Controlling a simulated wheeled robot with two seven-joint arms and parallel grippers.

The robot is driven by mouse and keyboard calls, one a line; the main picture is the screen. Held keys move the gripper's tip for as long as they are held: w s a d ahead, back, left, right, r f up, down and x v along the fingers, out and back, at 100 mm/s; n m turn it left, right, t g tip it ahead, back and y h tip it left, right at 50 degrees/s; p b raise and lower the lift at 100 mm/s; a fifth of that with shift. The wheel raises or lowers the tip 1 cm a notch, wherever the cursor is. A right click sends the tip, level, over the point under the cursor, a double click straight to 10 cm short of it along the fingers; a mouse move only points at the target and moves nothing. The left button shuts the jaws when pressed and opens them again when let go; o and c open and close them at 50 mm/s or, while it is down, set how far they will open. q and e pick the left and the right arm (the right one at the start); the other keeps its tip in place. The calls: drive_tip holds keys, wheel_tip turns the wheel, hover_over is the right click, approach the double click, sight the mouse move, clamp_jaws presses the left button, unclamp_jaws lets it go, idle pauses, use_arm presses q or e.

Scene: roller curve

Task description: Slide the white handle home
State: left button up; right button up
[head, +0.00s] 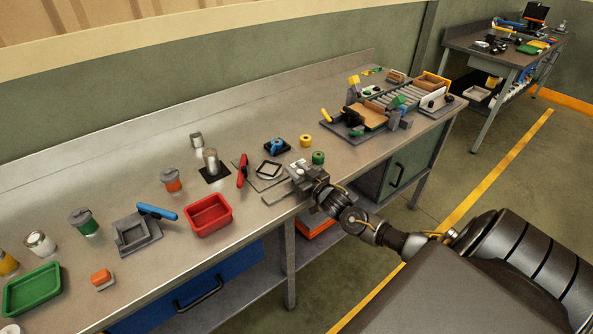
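My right gripper (302,174) is at the front edge of the long workbench, over a flat grey plate (279,193). A small pale part shows at its fingertips, but I cannot tell whether it is the white handle or part of the gripper. The fingers are too small and covered to show whether they are open or shut. I cannot make out a clear white handle elsewhere; the gripper may hide it. My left gripper is not in view.
Close by on the workbench (130,183) are a square plate with a dark diamond frame (269,170), a red-handled tool (242,170), a green knob (318,157) and a red tray (208,215). A roller conveyor (398,98) stands at the right end.

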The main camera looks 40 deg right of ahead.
sight(268, 193)
clamp_jaws()
drive_tip(key=a+p, duration=0.2)
drive_tip(key=a, duration=0.9)
drive_tip(key=shift+w+a, duration=0.1)
drive_tip(key=shift+a, duration=0.2)
drive_tip(key=shift+o, duration=1.8)
unclamp_jaws()
drive_tip(key=shift+a, duration=0.1)
